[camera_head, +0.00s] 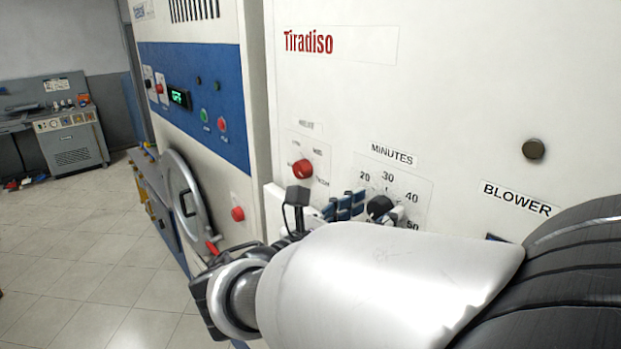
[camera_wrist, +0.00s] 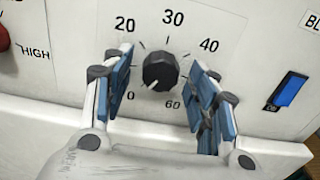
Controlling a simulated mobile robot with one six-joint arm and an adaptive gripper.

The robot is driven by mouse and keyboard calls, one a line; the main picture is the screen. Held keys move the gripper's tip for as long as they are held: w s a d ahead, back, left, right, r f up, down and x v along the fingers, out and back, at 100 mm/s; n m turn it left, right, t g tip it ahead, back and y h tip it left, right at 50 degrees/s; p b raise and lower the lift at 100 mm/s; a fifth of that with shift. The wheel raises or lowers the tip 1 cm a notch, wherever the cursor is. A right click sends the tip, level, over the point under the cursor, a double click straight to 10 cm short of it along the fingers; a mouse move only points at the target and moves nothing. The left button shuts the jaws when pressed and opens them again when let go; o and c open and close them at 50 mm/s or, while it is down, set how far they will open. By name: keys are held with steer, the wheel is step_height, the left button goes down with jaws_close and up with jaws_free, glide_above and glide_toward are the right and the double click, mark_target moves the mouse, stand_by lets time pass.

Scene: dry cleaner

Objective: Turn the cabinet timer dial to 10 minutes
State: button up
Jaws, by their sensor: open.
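The black timer dial (camera_wrist: 160,70) sits on a white panel scale, with 0, 20, 30, 40 and 60 readable in the wrist view. A pale mark on the dial points down and slightly left, toward the lower end near 0; the exact setting is hard to tell. My gripper (camera_wrist: 160,63) is open, with one blue-padded finger on each side of the dial and a gap visible on both sides. In the head view the dial (camera_head: 380,206) shows beside the blue pads, under the MINUTES label (camera_head: 394,154). The fingers partly hide the 10 and 50 areas.
A red knob (camera_head: 302,169) is left of the timer scale. A blue switch (camera_wrist: 290,90) is to its right. A round dark button (camera_head: 534,150) is farther right. The neighbouring machine has a round door (camera_head: 185,200). Open tiled floor (camera_head: 90,240) lies at left.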

steer(key=shift+s+a, duration=0.1)
steer(key=shift+c, duration=0.5)
steer(key=c, duration=1)
steer(key=m+b, duration=0.4)
steer(key=m, duration=0.1)
steer(key=shift+f+m, duration=0.15)
steer(key=shift+m, duration=0.15)
steer(key=shift+m+b, duration=1.95)
steer(key=shift+m, duration=0.15)
steer(key=o, duration=1.1)
